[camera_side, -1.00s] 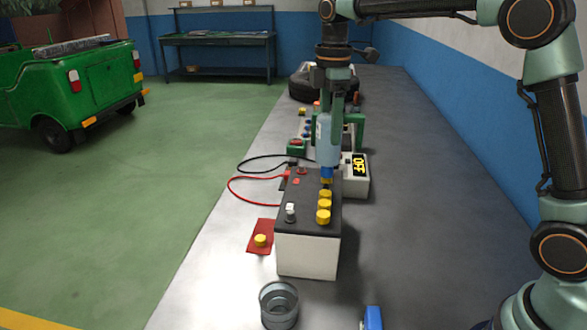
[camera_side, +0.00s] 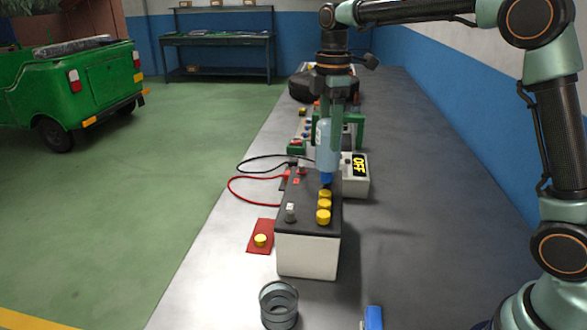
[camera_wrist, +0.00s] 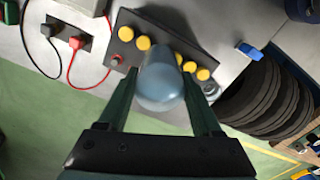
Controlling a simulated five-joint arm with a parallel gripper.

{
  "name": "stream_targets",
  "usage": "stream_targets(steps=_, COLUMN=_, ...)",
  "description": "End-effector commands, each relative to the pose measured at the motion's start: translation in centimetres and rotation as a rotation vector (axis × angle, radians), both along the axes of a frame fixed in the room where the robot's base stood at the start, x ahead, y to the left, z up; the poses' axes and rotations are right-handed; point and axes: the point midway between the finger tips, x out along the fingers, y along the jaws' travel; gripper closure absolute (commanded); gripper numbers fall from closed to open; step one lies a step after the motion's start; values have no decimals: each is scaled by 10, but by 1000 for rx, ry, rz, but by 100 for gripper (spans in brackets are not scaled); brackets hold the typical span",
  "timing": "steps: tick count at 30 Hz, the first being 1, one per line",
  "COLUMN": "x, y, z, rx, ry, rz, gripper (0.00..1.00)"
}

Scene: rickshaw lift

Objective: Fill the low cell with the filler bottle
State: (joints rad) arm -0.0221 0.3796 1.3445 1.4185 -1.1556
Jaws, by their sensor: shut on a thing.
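The filler bottle (camera_side: 327,142) is pale blue with a darker blue nose, pointing down. My gripper (camera_side: 335,110) is shut on it, and it also shows between the fingers in the wrist view (camera_wrist: 160,82). The battery (camera_side: 308,253) is white with a black top and a row of yellow caps (camera_side: 324,205). The nose is at the top, behind the nearer caps; whether it sits in a cell opening cannot be told. In the wrist view the bottle covers the gap in the cap row. A loose yellow cap (camera_side: 260,240) lies on a red cloth (camera_side: 262,227).
A charger (camera_side: 357,178) reading OFF stands behind the battery. Red (camera_side: 245,200) and black (camera_side: 255,160) leads run left of it. A tyre (camera_side: 300,86) lies behind. The bench right of the battery is clear.

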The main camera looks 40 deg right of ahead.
Motion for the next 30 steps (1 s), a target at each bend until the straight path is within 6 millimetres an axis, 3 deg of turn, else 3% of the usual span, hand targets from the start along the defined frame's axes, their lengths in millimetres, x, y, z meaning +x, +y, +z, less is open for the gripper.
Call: stream_targets(steps=30, x=0, y=0, z=-5, rx=0, ry=-1, rz=0, gripper=100)
